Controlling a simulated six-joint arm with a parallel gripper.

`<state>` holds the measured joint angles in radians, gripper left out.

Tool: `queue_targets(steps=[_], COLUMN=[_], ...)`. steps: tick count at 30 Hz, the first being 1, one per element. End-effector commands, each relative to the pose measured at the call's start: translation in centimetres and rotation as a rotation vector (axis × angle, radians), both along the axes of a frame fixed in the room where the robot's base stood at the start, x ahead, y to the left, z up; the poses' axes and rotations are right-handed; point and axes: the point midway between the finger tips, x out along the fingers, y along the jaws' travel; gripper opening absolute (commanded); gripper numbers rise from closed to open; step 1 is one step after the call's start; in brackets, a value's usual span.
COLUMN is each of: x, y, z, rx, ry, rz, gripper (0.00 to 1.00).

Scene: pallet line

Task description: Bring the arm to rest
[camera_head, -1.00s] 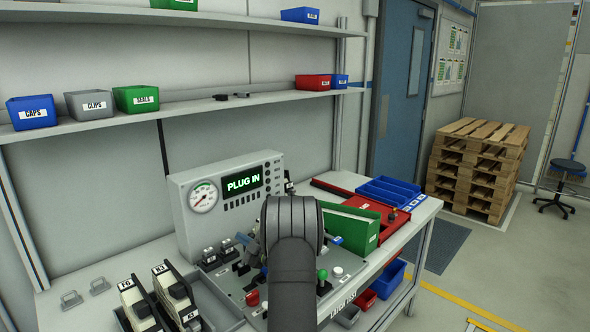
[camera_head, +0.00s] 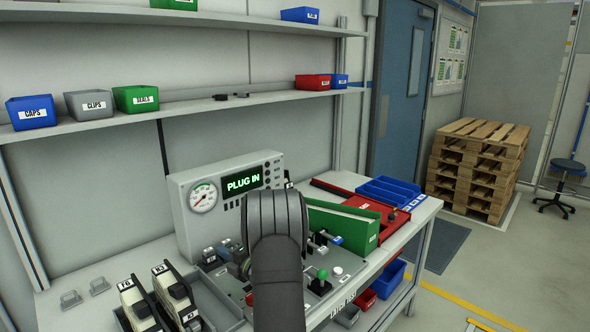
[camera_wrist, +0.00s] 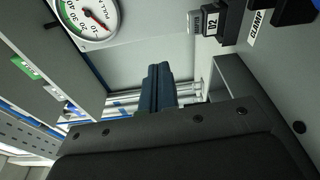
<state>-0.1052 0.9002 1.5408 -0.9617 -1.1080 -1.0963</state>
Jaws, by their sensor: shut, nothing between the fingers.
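My arm (camera_head: 277,250) rises in front of the workbench in the head view and covers part of the test panel. Its far end hides my gripper there. In the wrist view my gripper (camera_wrist: 160,82) shows as two dark fingers pressed together, with nothing between them. The fingertips point toward a pale surface and look clear of any object. The round gauge (camera_wrist: 92,18) is at the upper left of that view. A dark connector block marked 20 (camera_wrist: 212,20) is at the upper right.
The test box with the "PLUG IN" display (camera_head: 243,182) stands behind my arm. A green bin (camera_head: 345,226) and a red tray (camera_head: 398,222) are close on the right. Labelled units (camera_head: 173,290) stand in a rack at the left. Shelves (camera_head: 190,107) run above.

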Motion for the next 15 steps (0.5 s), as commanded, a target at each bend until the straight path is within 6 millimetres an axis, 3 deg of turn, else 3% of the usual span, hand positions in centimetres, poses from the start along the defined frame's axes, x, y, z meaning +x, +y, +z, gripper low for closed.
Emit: queue_targets(steps=[15], x=[-0.79], y=[0.75], z=[-0.85], rx=[-0.082], ry=[-0.081], rz=[-0.001], gripper=[0.0])
